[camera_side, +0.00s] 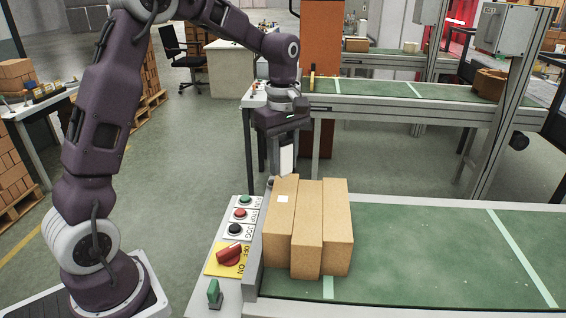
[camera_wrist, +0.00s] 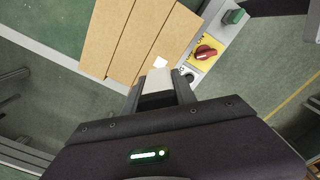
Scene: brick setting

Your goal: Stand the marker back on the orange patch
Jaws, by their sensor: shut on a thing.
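My gripper (camera_side: 283,140) hangs pointing down beyond the upper edge of the cardboard boxes, near the end of the green conveyor. It is shut on a pale block (camera_side: 287,159), white to light grey, which also shows between the dark fingers in the wrist view (camera_wrist: 158,80). I cannot tell whether this block is the marker; no other marker is recognisable. No orange patch shows on the work surface. The block's lower end is close to the boxes, and I cannot tell whether it touches anything.
Three tan boxes (camera_side: 308,230) stand side by side on the conveyor (camera_side: 430,250), one with a white label. Left of them is a control panel with several buttons and a red switch (camera_side: 229,254) on a yellow plate. The conveyor to the right is clear.

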